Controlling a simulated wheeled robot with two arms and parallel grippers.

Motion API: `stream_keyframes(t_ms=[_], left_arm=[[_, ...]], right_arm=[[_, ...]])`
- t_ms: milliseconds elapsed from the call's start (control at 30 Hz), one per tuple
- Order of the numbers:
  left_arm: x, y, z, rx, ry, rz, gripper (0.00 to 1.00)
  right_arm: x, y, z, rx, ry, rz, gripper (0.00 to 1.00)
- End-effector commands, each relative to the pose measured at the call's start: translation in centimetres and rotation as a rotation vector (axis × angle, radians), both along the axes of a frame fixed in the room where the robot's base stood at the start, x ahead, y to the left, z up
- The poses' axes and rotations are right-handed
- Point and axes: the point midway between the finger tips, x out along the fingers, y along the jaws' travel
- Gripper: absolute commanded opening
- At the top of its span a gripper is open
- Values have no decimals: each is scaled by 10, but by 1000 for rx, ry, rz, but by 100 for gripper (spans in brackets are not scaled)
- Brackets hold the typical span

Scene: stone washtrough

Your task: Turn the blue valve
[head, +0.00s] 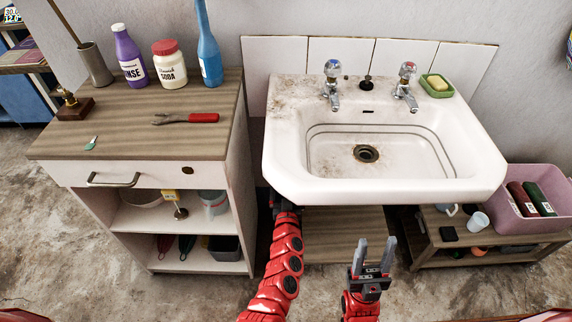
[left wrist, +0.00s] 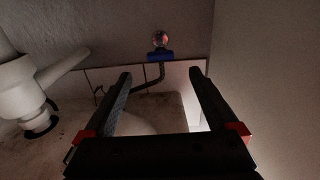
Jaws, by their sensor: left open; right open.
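The blue valve (left wrist: 160,57) shows in the left wrist view, low on the wall under the basin. A round red and silver part (left wrist: 160,39) sits just above it and a dark hose (left wrist: 150,84) runs down from it. My left gripper (left wrist: 160,74) is open and empty, its fingers pointing toward the valve, which appears between and beyond the tips. In the head view my left arm goes under the washbasin (head: 285,185), which hides that gripper and the valve. My right gripper (head: 375,246) is open and empty in front of the basin.
In the left wrist view, a white drain pipe (left wrist: 22,95) stands at the left and a plain wall (left wrist: 270,70) at the right. In the head view, a cabinet (head: 75,140) stands left of the basin, and a low shelf (head: 430,232) with a pink tub (head: 507,222) stands at the right.

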Motion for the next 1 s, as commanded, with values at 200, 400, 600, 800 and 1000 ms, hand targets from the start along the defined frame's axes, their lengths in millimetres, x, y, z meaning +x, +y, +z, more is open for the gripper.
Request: stream_keyframes(t_ms=[200, 400, 600, 800, 1000], left_arm=[[40, 1, -1, 1, -4, 1, 92], [69, 0, -1, 1, -4, -1, 92], [85, 1, 0, 1, -3, 1, 92], [89, 1, 1, 0, -3, 2, 92], [88, 1, 1, 0, -2, 2, 91]], right_arm=[[0, 2, -11, -1, 0, 2, 49], [0, 1, -21, -1, 0, 2, 49], [0, 1, -26, 0, -1, 1, 49], [0, 1, -27, 0, 0, 1, 49], [0, 1, -27, 0, -1, 1, 49]])
